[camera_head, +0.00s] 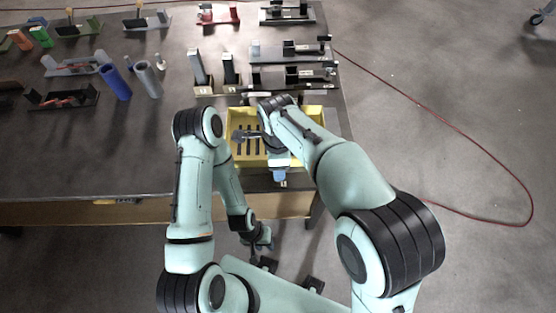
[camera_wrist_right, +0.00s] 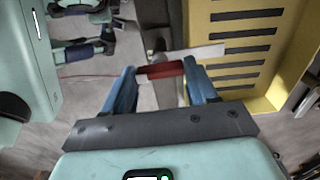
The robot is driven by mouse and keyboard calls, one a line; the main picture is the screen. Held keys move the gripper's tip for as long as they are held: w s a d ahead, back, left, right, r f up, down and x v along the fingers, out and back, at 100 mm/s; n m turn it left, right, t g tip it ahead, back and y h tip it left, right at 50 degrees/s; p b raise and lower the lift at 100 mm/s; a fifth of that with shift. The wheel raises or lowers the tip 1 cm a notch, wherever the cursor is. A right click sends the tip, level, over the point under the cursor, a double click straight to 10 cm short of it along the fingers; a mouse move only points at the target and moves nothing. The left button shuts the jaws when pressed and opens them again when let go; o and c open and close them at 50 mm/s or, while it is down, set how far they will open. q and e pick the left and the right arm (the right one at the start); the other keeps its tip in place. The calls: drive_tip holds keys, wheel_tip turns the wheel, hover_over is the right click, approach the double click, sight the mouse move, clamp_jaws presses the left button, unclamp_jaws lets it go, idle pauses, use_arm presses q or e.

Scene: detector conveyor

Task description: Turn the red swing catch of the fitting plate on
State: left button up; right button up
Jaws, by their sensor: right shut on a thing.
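In the right wrist view a red bar, which looks like the swing catch (camera_wrist_right: 160,70), lies crosswise between the two blue fingers of my right gripper (camera_wrist_right: 163,84). The fingers are shut on it. Pale strips show beside the bar and a grey piece below it; the fitting plate itself I cannot make out clearly. In the head view my right gripper (camera_head: 280,174) points down at the front edge of the table, and the catch is hidden there. My left gripper (camera_head: 262,240) hangs low in front of the table, apart from everything; its jaws are too small to read.
A yellow slotted tray (camera_head: 232,117) lies at the table's front right, close to my right wrist; its slots also show in the wrist view (camera_wrist_right: 277,93). Blue and grey cylinders (camera_head: 116,82), blocks and dark fixtures (camera_head: 290,77) stand behind. The dark table's (camera_head: 100,150) front left is clear.

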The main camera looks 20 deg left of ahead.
idle(0.3)
drive_tip(key=o, duration=1.5)
use_arm(q)
drive_tip(key=shift+w+r+p, duration=0.85)
drive_tip(key=shift+r, duration=0.25)
use_arm(e)
wheel_tip(320, 180, up, 13)
drive_tip(key=shift+r, duration=0.2)
use_arm(q)
drive_tip(key=shift+s, duration=0.15)
